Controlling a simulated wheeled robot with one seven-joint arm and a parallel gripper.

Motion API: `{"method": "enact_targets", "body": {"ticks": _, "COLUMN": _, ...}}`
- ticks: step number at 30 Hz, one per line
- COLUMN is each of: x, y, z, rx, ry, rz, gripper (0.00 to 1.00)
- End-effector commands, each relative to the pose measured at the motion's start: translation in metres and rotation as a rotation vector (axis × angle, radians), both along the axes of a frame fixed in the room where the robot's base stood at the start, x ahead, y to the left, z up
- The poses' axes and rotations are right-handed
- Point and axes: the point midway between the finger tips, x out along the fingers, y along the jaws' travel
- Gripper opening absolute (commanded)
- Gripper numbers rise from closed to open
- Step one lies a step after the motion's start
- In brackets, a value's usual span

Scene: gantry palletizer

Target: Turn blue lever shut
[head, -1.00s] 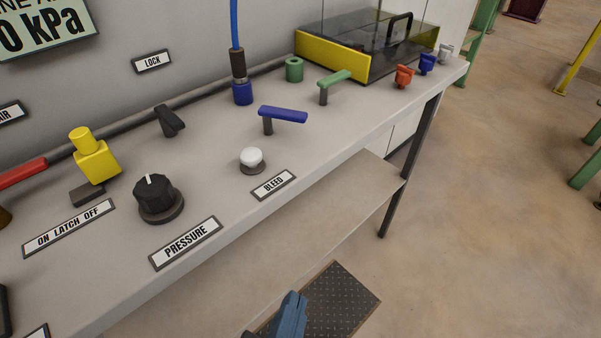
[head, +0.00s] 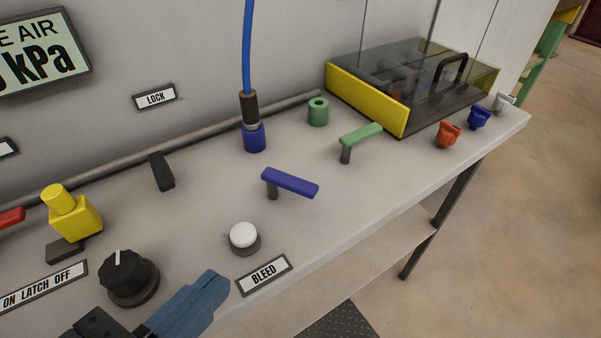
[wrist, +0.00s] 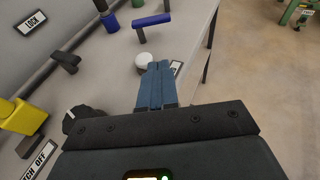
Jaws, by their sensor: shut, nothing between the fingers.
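The blue lever (head: 290,182) is a flat blue handle on a short dark post, standing on the grey bench top. Its handle points to the right and slightly toward the front edge. It also shows at the top of the wrist view (wrist: 152,20). My gripper (head: 222,282) is shut and empty, over the bench's front edge beside the BLEED label. It is in front of the lever and to its left, apart from it. In the wrist view the blue fingers (wrist: 157,66) are together, with their tips near the white button.
The white button (head: 243,235) stands between my gripper and the lever. A blue socket with a hose (head: 254,138) is behind the lever. A green lever (head: 361,136) is to its right. The black pressure knob (head: 128,275) is left of my gripper. A yellow-edged clear case (head: 366,98) is at the back right.

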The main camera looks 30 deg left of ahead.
Motion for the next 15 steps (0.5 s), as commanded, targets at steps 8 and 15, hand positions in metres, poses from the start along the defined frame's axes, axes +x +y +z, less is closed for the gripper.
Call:
{"method": "enact_targets", "body": {"ticks": 8, "x": 0.015, "y": 0.002, "z": -0.004, "rx": -0.004, "ry": -0.001, "rz": -0.003, "gripper": 0.00}}
{"method": "enact_targets", "body": {"ticks": 15, "x": 0.058, "y": 0.008, "z": -0.018, "rx": -0.004, "ry": 0.000, "rz": -0.002, "gripper": 0.00}}
